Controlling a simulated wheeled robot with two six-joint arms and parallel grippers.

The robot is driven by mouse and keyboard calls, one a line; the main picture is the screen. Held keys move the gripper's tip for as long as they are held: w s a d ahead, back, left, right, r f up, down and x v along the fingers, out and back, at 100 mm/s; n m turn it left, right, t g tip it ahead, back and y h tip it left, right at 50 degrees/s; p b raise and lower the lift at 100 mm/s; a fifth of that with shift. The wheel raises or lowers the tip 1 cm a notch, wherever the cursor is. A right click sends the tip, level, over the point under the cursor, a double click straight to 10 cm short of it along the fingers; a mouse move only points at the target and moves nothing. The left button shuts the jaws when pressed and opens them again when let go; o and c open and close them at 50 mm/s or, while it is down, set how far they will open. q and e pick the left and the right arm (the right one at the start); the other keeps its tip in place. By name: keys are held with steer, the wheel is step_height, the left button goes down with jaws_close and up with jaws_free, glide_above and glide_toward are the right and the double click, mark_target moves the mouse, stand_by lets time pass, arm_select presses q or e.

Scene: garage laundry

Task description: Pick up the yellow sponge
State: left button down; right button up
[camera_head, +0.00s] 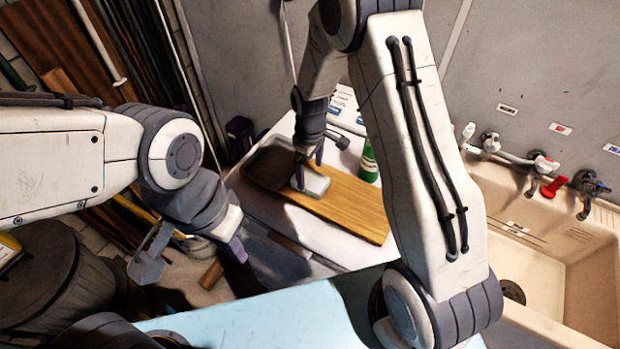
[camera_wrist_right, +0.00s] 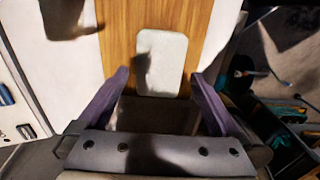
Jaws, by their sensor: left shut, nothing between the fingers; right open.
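A pale, whitish-green block (camera_head: 312,184) lies flat on a wooden board; no yellow shows on its visible faces. It is the only sponge-like thing I see. In the right wrist view the pale block (camera_wrist_right: 162,55) lies just ahead of and between the fingers, with a shadow on its left side. My right gripper (camera_head: 308,166) is open and empty over the block's far left end; I cannot tell if it touches. My left gripper (camera_head: 237,249) is shut and empty, well to the left of the block, in front of the counter edge.
A green can (camera_head: 368,165) stands behind the board. A beige sink (camera_head: 545,262) with taps is at right. A light-blue surface (camera_head: 270,322) is in front, a dark bin (camera_head: 40,275) at left.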

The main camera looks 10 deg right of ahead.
mark_target(310, 179)
steer(key=shift+f+p, duration=0.35)
steer(key=shift+f, duration=1)
steer(key=shift+c, duration=0.3)
steer(key=c, duration=1.2)
steer(key=shift+r+b, duration=1.65)
steer(key=shift+r, duration=3.35)
